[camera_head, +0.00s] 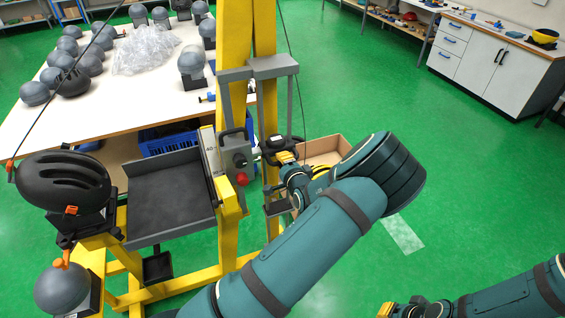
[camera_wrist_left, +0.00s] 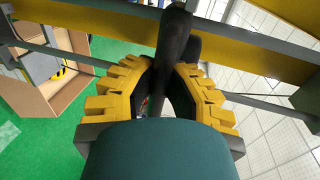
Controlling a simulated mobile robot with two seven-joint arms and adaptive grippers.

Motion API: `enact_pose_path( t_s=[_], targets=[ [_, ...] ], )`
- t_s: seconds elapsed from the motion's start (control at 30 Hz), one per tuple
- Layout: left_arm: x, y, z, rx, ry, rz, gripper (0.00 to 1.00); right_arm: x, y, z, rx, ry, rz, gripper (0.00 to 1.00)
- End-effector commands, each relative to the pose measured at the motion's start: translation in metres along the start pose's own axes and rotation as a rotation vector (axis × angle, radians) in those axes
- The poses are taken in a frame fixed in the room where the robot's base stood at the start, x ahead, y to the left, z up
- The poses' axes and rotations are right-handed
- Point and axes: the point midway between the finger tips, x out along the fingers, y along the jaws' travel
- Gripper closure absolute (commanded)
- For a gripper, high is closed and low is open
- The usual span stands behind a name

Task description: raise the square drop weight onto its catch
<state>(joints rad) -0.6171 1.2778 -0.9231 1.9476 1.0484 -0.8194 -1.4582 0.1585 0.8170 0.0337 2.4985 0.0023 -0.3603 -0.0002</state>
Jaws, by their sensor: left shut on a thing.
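My left gripper (camera_head: 284,157) is at the yellow drop tower (camera_head: 234,45), by its right post. In the left wrist view its yellow ridged fingers (camera_wrist_left: 164,82) are shut around a black bar-like handle (camera_wrist_left: 174,35). In the head view the handle is a small dark shape largely hidden by the gripper. I cannot make out the square drop weight's body for certain. A grey bracket (camera_head: 260,67) spans the posts above the gripper. My right gripper (camera_head: 388,310) is cut off at the bottom edge, and its fingers are unclear.
A grey box with a red knob (camera_head: 241,178) is on the tower, left of my left gripper. A dark tray (camera_head: 170,200) and a black helmet (camera_head: 62,182) stand further left. A cardboard box (camera_head: 325,148) is behind the gripper. Green floor is clear to the right.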

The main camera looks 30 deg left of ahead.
Motion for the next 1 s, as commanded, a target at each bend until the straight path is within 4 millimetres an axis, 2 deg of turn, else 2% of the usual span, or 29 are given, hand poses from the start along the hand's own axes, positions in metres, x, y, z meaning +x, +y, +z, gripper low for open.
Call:
enact_pose_path(
  t_s=[0.1,0.13,0.2,0.23,0.57,0.67,1.0],
  targets=[
    [0.001,-0.005,-0.001,-0.004,0.001,-0.012,1.0,0.0,0.0,0.0,0.0,0.0,0.0,1.0],
    [0.001,-0.005,-0.001,-0.004,0.001,-0.012,0.84,0.0,0.0,0.0,0.0,0.0,0.0,1.0],
    [0.001,-0.005,-0.001,-0.004,0.001,-0.011,0.59,0.0,0.0,0.0,0.0,0.001,0.0,1.0],
    [0.001,-0.005,-0.001,-0.004,0.001,-0.01,0.55,0.0,0.0,0.0,0.0,0.001,0.0,1.0],
    [-0.006,-0.002,-0.001,-0.002,0.002,-0.004,0.55,0.0,0.0,-0.001,0.0,0.001,0.0,1.0],
    [-0.019,-0.001,-0.002,-0.001,0.004,-0.002,0.55,0.0,0.0,-0.001,0.0,0.001,0.0,1.0],
    [-0.087,-0.002,-0.001,-0.002,0.004,-0.005,0.55,0.0,0.0,0.0,0.0,0.001,0.0,1.0]
  ],
)
